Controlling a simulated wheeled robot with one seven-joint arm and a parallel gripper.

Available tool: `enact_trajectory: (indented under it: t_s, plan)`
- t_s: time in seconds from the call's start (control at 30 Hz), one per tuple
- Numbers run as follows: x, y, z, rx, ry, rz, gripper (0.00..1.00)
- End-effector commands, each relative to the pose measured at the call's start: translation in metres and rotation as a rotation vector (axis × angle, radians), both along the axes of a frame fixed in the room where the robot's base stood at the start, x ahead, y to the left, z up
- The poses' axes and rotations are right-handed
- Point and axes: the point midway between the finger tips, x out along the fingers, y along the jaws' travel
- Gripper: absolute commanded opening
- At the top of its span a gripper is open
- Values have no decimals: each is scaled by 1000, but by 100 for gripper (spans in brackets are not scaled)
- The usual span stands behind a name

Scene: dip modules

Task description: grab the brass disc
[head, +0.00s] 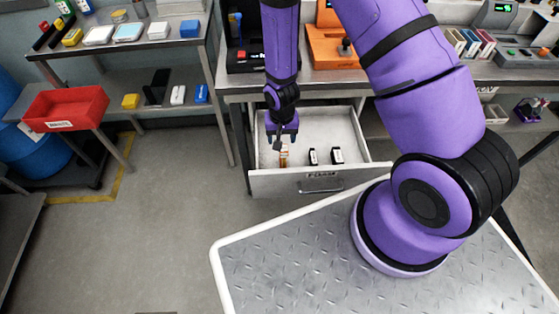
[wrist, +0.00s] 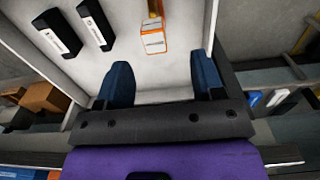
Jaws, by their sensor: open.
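My gripper (head: 282,138) points down over the open drawer (head: 275,184); its two fingers are apart in the wrist view (wrist: 158,80), with nothing between them. An orange-edged piece with a white label (head: 284,156) lies in the drawer just past the fingertips; in the wrist view this labelled piece (wrist: 153,38) has a brass-coloured strip at its far end, cut by the frame. I cannot make out a clear disc there. A small tan round thing (head: 119,16) sits on the upper left shelf; I cannot tell if it is brass.
Two black labelled blocks (head: 313,156) (head: 337,155) lie in the drawer, to the right of my gripper in the head view. The drawer walls stand close around it. A red bin (head: 66,108) stands at left. The floor between is clear.

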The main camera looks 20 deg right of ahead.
Motion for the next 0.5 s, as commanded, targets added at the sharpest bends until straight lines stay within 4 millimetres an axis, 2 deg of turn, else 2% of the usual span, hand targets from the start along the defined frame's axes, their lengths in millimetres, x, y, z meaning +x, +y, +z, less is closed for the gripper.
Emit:
enact_trajectory:
  t_s: [0.2,0.5]
  plan:
    - [0,-1,-30,-1,3,1,62]
    - [0,-2,-47,-1,1,0,62]
